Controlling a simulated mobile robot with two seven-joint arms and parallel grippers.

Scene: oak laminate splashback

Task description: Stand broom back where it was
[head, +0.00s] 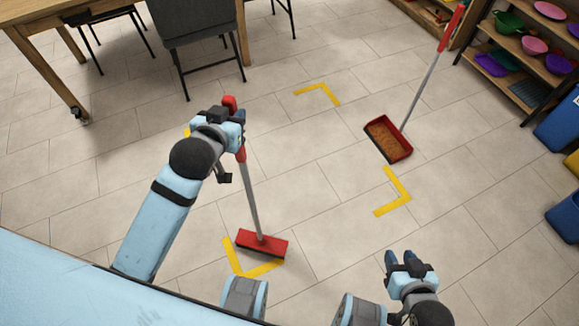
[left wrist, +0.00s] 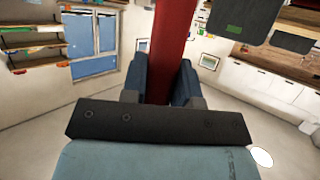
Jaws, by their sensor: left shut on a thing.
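The broom has a red head (head: 262,243) and a grey stick with a red grip. It stands nearly upright on the tiled floor, its head at a yellow corner mark (head: 236,262). My left gripper (head: 238,120) is shut on the red grip near its top. In the left wrist view the red handle (left wrist: 170,50) runs between the two dark fingers of my left gripper (left wrist: 172,85). My right gripper (head: 398,258) is low in the head view, apart from the broom, with its fingers spread and nothing between them.
A red dustpan (head: 388,139) with a long handle stands on the floor to the right. More yellow corner marks (head: 396,192) lie on the floor. A table (head: 40,18) and grey chair (head: 197,30) are at the upper left. Shelves (head: 520,60) and blue bins (head: 562,125) line the right.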

